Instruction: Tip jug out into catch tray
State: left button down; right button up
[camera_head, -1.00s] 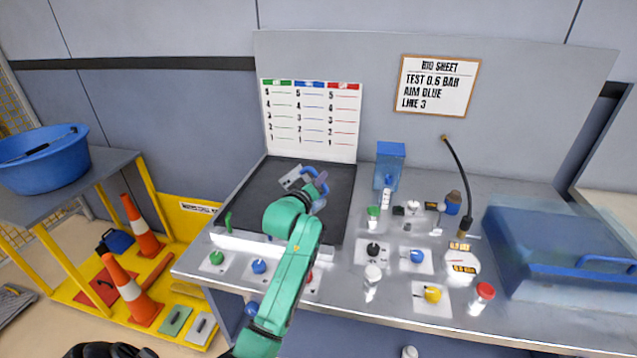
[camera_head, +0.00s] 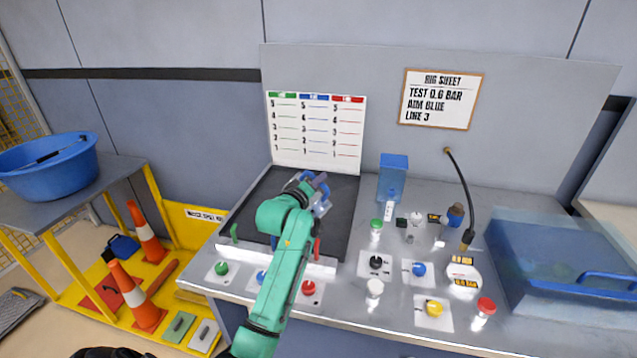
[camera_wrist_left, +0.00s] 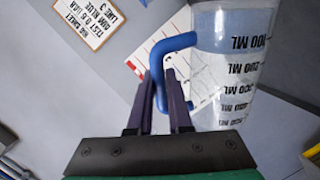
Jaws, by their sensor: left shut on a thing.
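My right gripper is not in view.
Green, blue and red knobs line the bench front, with a red one (camera_head: 308,287) beside my arm. Small bottles and valves stand to the right, near a blue dispenser (camera_head: 392,178) and a large blue case (camera_head: 560,260). A blue tub (camera_head: 48,170) stands at left.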

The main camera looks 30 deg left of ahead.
aim_at(312, 173)
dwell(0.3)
pick_arm(q)
jog(key=shift+a+r+n+p, duration=0.5)
jog(key=shift+r+p, duration=0.3)
jog(key=shift+p, duration=0.45)
jog(key=shift+a+r+n+h+p, duration=0.3)
jog(key=shift+a+r+n+p, duration=0.15)
jog(key=shift+p, duration=0.3)
jog(key=shift+d+f, duration=0.1)
jog(key=shift+a+r+n+p, duration=0.45)
jog(key=shift+r+p, duration=0.1)
jog(key=shift+p, duration=0.25)
jog(key=shift+s+a+r+n+h+p, duration=0.1)
jog(key=shift+a+r+n+h+p, duration=0.3)
jog(key=shift+a+p, duration=0.3)
